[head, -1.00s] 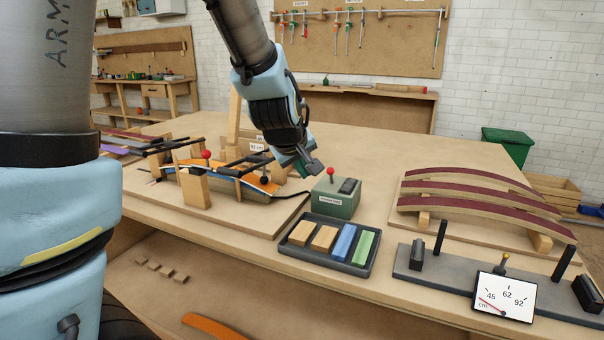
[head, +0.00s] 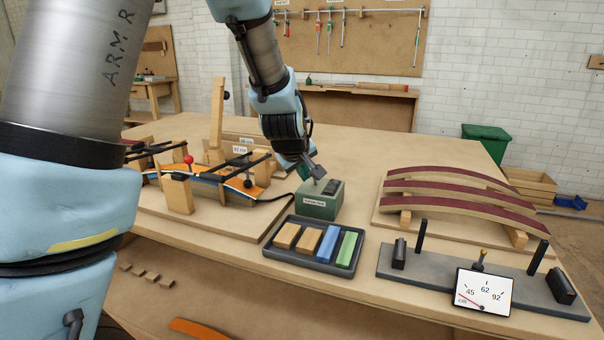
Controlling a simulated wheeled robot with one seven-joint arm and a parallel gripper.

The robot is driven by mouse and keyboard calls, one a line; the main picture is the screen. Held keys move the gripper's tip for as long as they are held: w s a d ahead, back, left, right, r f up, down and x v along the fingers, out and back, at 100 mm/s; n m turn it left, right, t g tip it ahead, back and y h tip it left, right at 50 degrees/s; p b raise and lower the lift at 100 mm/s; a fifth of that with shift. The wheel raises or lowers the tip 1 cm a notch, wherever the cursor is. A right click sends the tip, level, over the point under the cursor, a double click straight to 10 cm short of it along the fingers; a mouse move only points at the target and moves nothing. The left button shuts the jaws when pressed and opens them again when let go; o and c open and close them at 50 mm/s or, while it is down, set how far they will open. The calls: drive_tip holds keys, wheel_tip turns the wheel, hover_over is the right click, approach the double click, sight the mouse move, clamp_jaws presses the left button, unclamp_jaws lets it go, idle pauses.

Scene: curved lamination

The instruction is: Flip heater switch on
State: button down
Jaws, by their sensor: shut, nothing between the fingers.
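The green heater box (head: 319,207) stands on the workbench, behind the tray of blocks. It has a pale label on its front and a dark switch panel (head: 332,188) on the right of its top. My gripper (head: 318,173) is shut and empty, its tips just above the box's top, left of the dark panel. The red-knobbed lever on the box does not show now; my gripper covers that spot. I cannot tell whether the tips touch the lever or the box.
A dark tray (head: 270,251) with wooden, blue and green blocks sits in front of the box. A clamped curved form (head: 237,193) stands left, with a black cable to the box. Curved laminated strips (head: 460,187) on a stand and a gauge (head: 484,292) are right.

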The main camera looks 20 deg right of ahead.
drive_tip(key=shift+r+p, duration=0.1)
drive_tip(key=shift+p, duration=0.2)
drive_tip(key=shift+w+d+r+p, duration=0.1)
drive_tip(key=shift+p, duration=0.6)
